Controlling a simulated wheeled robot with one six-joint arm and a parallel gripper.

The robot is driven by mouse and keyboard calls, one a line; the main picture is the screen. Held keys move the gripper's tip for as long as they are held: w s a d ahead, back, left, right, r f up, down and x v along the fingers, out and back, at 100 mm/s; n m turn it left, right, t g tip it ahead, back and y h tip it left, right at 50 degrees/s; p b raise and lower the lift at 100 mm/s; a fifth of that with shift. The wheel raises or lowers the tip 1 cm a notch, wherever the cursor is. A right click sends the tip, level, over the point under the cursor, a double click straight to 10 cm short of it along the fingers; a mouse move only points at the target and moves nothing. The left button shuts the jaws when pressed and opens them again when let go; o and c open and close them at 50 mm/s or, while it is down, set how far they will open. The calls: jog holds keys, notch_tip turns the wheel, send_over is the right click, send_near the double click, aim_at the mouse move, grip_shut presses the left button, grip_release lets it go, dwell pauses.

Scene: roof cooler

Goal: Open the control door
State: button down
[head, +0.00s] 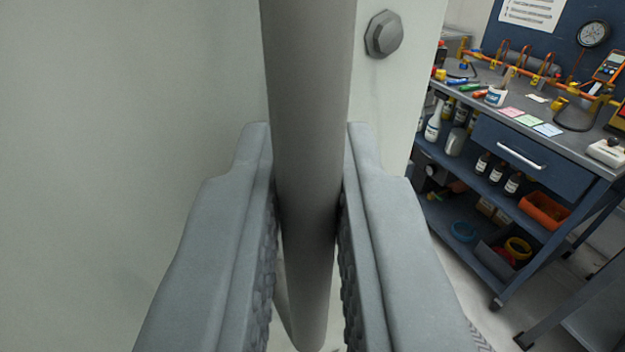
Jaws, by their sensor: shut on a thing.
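A pale grey-green door panel (130,90) fills the left and middle of the view. A thick grey bar handle (308,90) runs down in front of it, from the top edge to low in the picture. My gripper (308,170) has one finger on each side of the bar and is shut on it. The lower end of the bar curves toward the left between the fingers. A hexagonal bolt head (383,34) sits on the panel to the right of the bar. The panel's right edge shows; whether the door stands ajar cannot be told.
To the right stands a blue workbench cart (535,160) with bottles, tools, gauges and a drawer on it. An orange bin (545,210) sits on its lower shelf. Pale floor shows between the panel and the cart.

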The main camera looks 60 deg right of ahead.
jog(key=shift+s+a+r+g+h, duration=0.15)
jog(key=shift+s+a+g, duration=0.05)
jog(key=shift+s+a, duration=0.35)
jog(key=shift+s+a+r+g+h, duration=0.1)
jog(key=shift+s+a+g+h, duration=0.1)
jog(key=shift+s+a, duration=0.3)
jog(key=shift+d, duration=0.1)
jog(key=c, duration=1.5)
grip_release()
jog(key=shift+f, duration=0.15)
jog(key=shift+c, duration=0.2)
